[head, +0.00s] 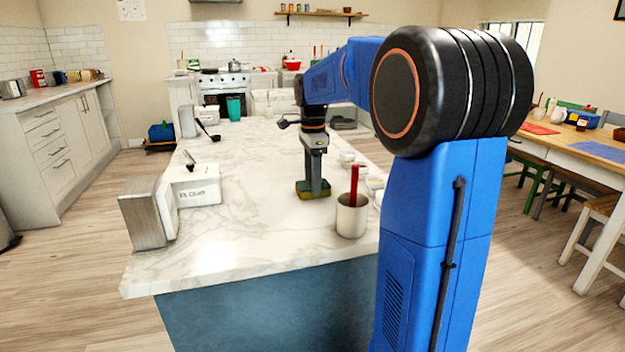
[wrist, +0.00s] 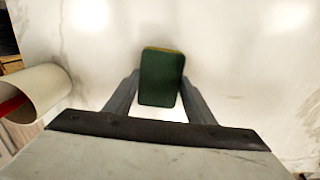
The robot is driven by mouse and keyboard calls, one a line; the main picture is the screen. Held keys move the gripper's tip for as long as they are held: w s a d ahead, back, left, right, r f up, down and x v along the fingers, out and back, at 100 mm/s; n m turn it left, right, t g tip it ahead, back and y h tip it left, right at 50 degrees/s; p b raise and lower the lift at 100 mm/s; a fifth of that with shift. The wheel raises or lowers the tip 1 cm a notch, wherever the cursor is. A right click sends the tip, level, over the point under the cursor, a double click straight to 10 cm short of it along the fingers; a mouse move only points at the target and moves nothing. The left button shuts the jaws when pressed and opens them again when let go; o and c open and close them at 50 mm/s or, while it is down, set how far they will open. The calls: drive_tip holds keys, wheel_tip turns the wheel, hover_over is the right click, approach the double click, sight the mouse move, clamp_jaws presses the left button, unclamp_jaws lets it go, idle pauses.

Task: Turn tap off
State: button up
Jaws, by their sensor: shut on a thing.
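My gripper (head: 314,181) points down over the marble-topped island (head: 240,235). It is shut on a green and yellow sponge (head: 302,191), which is at the countertop; I cannot tell whether it touches the surface. In the wrist view the sponge (wrist: 162,80) sits between the two fingers of my gripper (wrist: 161,88), its dark green face toward the camera. I cannot make out a tap in either view.
A beige cup (head: 351,218) with a red item stands right of the sponge, near small bowls (head: 348,158). A white box (head: 195,191) and a metal block (head: 141,213) stand at left. A black ladle (head: 208,131) lies farther back. The front middle of the island is clear.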

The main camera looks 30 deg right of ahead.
drive_tip(key=o, duration=1.1)
drive_tip(key=shift+f, duration=0.1)
drive_tip(key=shift+f, duration=0.1)
